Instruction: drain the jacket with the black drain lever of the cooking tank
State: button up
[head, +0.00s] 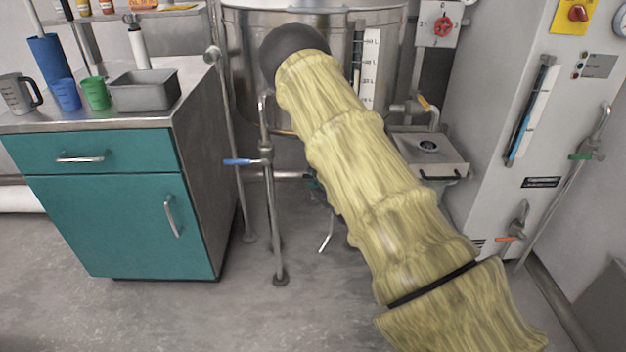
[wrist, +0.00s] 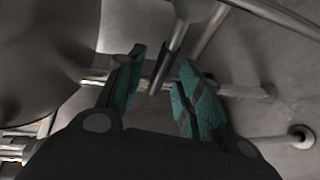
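The steel cooking tank (head: 240,50) stands at the top centre of the head view, partly hidden behind my sleeved arm. My gripper shows only as a bit of teal (head: 315,185) beside the arm under the tank. In the wrist view my gripper (wrist: 160,92) is open, its two teal-padded fingers apart. A dark bar, possibly the black drain lever (wrist: 158,80), shows between the fingers at the end of a metal pipe. I cannot tell whether a finger touches it. No black drain lever can be made out in the head view, where my arm covers that area.
A blue-handled valve (head: 238,162) is on a pipe at the tank's left. A teal cabinet (head: 110,220) with cups and a metal pan (head: 145,92) stands left. A white control cabinet (head: 540,120) stands right. Tank legs and pipes surround my gripper; the front-left floor is clear.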

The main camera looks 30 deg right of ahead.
jog(key=shift+x, duration=1.2)
grip_shut()
